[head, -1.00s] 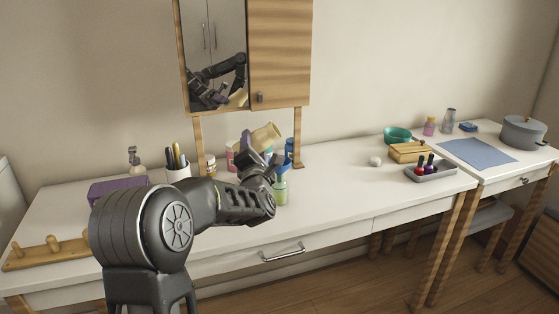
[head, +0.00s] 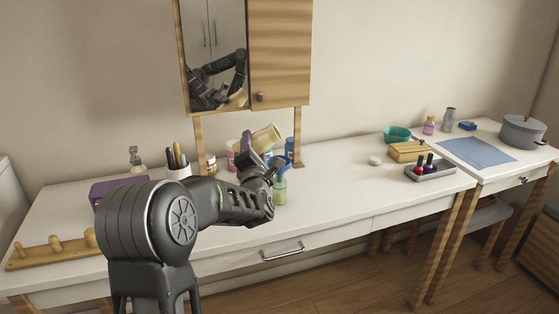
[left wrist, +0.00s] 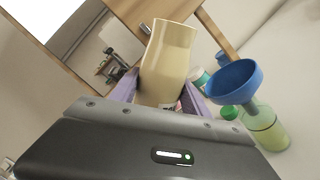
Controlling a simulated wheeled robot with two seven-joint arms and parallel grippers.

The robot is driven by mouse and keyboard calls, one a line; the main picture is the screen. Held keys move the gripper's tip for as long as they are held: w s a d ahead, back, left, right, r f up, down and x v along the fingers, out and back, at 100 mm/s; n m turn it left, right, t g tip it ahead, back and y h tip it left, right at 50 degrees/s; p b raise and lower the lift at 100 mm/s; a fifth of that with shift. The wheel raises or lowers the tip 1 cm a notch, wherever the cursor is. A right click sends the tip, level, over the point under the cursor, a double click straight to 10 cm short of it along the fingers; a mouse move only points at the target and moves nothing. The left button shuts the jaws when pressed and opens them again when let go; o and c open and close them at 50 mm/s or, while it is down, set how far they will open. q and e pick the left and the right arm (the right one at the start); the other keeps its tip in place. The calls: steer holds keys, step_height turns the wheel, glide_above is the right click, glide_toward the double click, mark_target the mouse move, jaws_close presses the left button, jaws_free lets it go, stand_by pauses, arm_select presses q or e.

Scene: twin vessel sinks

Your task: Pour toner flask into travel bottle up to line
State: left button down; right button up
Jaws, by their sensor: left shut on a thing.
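My left gripper (left wrist: 160,92) is shut on a cream flask (left wrist: 168,62), its purple fingers on either side of it. In the head view the flask (head: 265,138) is held above the white counter, tilted with its mouth toward the upper right. The travel bottle (left wrist: 266,128), clear with green-yellow contents, stands upright at the right of the left wrist view; it also shows below the gripper in the head view (head: 280,190). A blue funnel (left wrist: 236,80) sits at its top, beside the flask. My right gripper is not in view.
Behind the gripper stand a pink bottle (head: 231,154) and other small containers, under the mirror cabinet (head: 280,50). A pen cup (head: 178,171) and purple box (head: 117,187) are left. A grey tray (head: 432,172) with nail polish is right; the counter between is mostly clear.

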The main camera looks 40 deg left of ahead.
arm_select(q)
steer(key=shift+s+a+f+m+t+p, duration=0.15)
steer(key=shift+m+p, duration=0.6)
steer(key=shift+p, duration=0.55)
steer(key=shift+w+d+f+m+t+p, duration=0.15)
steer(key=shift+m+p, duration=0.6)
steer(key=shift+p, duration=0.5)
stand_by(1.7)
steer(key=shift+s+a, duration=0.1)
steer(key=shift+a, duration=0.05)
stand_by(0.5)
steer(key=shift+r, duration=0.1)
steer(key=f+n+b, duration=0.1)
steer(key=b, duration=0.4)
steer(key=shift+n, duration=0.4)
steer(key=shift+r+n, duration=0.3)
steer(key=shift+r, duration=0.2)
steer(key=shift+r+p, duration=0.2)
steer(key=shift+p, duration=0.15)
